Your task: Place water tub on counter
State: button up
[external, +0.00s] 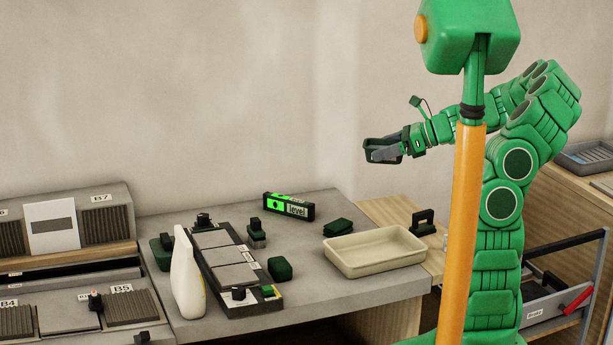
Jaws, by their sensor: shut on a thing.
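The water tub appears to be the shallow cream rectangular tub (352,262) at the right front of the grey counter (330,297). It sits upright on the counter, and its visible inside looks empty. My gripper (381,151) is raised above and behind the tub, in front of the wall, well apart from it. Its jaws are shut on a small dark green thing, whose exact shape is hard to make out.
A tile board (226,262), a white bottle (188,280), a green level (289,207) and several dark green blocks occupy the counter's left and middle. A black-handled tool (422,222) stands right of the tub. Slotted tile racks (108,217) stand at left.

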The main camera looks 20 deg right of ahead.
jog(key=shift+s+d+r+n+g+y, duration=0.15)
jog(key=shift+s+r+n+g, duration=0.2)
jog(key=shift+s, duration=0.25)
jog(key=shift+s+d+r+n+g+y, duration=0.1)
jog(key=shift+s+r+n+g+y, duration=0.15)
jog(key=shift+s, duration=0.3)
jog(key=shift+s+d+r+n+g+y, duration=0.15)
jog(key=shift+s+r+n+g, duration=0.2)
jog(key=shift+s, duration=0.25)
notch_tip(320, 180, down, 11)
send_over(368, 224)
jog(key=s, duration=0.1)
notch_tip(368, 224, down, 8)
jog(key=shift+s+f, duration=0.1)
jog(key=shift+f, duration=0.15)
jog(key=shift+w+f, duration=0.65)
jog(key=shift+f, duration=1.6)
jog(key=shift+f, duration=0.1)
jog(key=o, duration=1.2)
